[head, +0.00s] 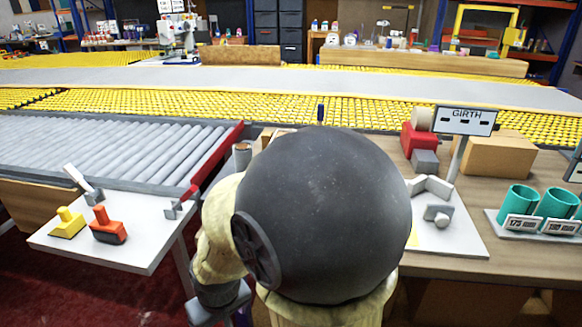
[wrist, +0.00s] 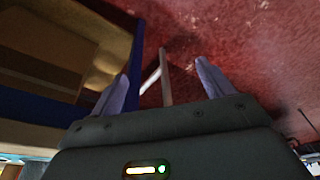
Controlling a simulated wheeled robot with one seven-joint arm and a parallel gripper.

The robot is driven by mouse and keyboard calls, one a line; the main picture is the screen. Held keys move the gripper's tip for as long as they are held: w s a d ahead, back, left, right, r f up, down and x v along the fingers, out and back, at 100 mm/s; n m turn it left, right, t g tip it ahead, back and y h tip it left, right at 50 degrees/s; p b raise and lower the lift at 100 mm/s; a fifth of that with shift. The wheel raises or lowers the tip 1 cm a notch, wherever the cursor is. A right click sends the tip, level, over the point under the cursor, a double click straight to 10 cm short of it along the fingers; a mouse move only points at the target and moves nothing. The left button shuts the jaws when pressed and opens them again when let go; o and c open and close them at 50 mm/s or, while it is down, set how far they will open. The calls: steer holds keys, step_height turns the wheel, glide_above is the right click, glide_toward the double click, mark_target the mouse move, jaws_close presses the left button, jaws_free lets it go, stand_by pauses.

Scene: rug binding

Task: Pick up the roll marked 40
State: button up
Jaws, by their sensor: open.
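I cannot make out a roll marked 40 in either view. Two teal open cylinders, a left one (head: 518,198) and a right one (head: 558,203), stand at the right of the bench in a white holder; the left label seems to read 175, and the right label is too small to be sure of. My gripper (wrist: 163,82) shows in the wrist view, with its two fingers apart and nothing between them. Beyond them are red floor and a thin pale post. In the head view my gripper is not visible, and my own arm hides the middle of the bench.
A sign reading GIRTH (head: 466,121) stands on the wooden bench (head: 520,262), near a red device (head: 418,139) and a cardboard box (head: 498,154). A roller conveyor (head: 110,148) lies left. A white side table (head: 138,249) carries yellow (head: 67,222) and red-orange (head: 107,227) blocks.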

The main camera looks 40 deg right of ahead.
steer(key=w+a+r+m+t+p, duration=0.1)
steer(key=w+r+p, duration=0.2)
steer(key=r+p, duration=1)
steer(key=w+r+m+t+p, duration=0.1)
steer(key=w+r+p, duration=0.3)
steer(key=r+p, duration=0.9)
steer(key=w+d+f+m+t+h+p, duration=0.1)
steer(key=w+d+f+m+h, duration=0.25)
steer(key=w, duration=0.25)
steer(key=w+d+f+m+t+h, duration=0.1)
steer(key=w+d+f+m+h, duration=0.15)
steer(key=w+m, duration=0.35)
steer(key=s+d+f+m+g+h, duration=0.1)
steer(key=s+d+m+g+h, duration=0.5)
steer(key=h, duration=0.6)
steer(key=shift+s+d+f, duration=0.2)
steer(key=shift+s+d, duration=0.25)
steer(key=shift+d, duration=0.45)
